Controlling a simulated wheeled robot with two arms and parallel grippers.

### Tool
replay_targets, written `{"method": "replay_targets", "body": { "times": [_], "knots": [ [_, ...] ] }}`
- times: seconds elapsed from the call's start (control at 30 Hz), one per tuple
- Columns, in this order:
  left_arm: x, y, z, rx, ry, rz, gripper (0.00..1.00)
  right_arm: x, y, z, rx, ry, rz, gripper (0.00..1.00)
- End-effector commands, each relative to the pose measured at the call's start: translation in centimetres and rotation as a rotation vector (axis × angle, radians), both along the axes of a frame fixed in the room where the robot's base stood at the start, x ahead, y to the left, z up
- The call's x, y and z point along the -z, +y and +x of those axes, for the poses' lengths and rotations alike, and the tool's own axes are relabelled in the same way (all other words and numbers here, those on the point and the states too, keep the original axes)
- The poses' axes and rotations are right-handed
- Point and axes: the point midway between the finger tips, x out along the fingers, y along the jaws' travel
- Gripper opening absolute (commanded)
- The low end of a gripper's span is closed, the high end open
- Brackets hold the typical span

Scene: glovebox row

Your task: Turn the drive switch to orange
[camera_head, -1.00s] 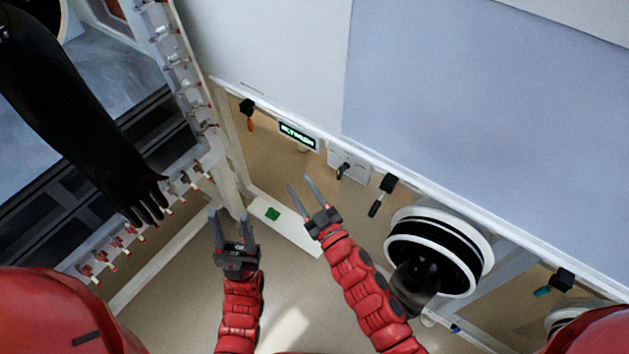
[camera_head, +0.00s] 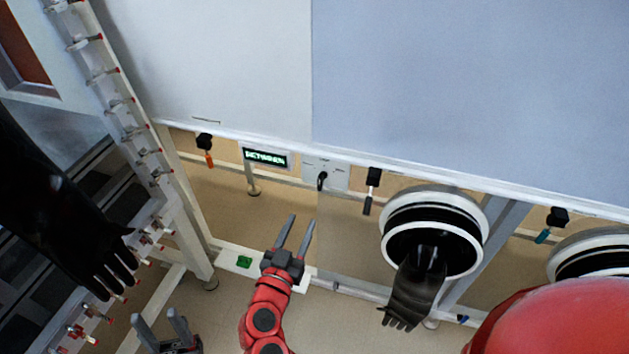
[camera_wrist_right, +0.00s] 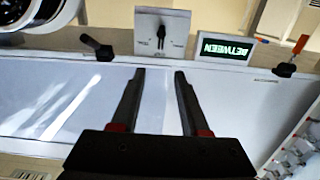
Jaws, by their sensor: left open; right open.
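A pale switch plate (camera_head: 326,172) with a black knob (camera_head: 322,180) sits under the front edge of the white cabinet; its small lettering is unreadable. I take this for the drive switch. The knob also shows in the right wrist view (camera_wrist_right: 161,38), beyond my fingertips. Beside the plate, a display (camera_head: 266,157) shows green text that appears to read BETWEEN. An orange-tipped black lever (camera_head: 207,155) hangs further left. My right gripper (camera_head: 301,221) is open and empty, below the plate and apart from it. My left gripper (camera_head: 156,317) is open and empty at the lower left.
A dark-tipped lever (camera_head: 370,190) hangs right of the plate, and a teal-tipped one (camera_head: 551,223) further right. A round glove port (camera_head: 432,208) with a hanging black glove (camera_head: 408,295) is at right. A white frame (camera_head: 140,130) with red-tipped fittings stands left.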

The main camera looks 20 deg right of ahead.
Motion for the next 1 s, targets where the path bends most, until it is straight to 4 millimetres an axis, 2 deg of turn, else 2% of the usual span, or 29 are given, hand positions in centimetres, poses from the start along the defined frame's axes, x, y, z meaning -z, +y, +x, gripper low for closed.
{"method": "replay_targets", "body": {
  "times": [0.4,0.6,0.8,1.0],
  "knots": [
    [-2.5,0.0,0.0,0.0,0.0,0.0,0.5,-0.3,-5.6,7.9,0.005,0.003,-0.005,0.45],
    [-3.3,0.0,0.0,0.0,0.0,0.0,0.5,-0.2,-7.7,11.2,0.002,0.004,-0.002,0.45],
    [-3.6,0.0,0.0,0.0,0.0,0.0,0.5,0.0,-8.8,13.0,-0.002,0.004,-0.004,0.45],
    [-3.6,0.0,0.0,0.0,0.0,0.0,0.5,0.0,-9.1,13.4,-0.003,0.003,-0.003,0.45]
  ]
}}
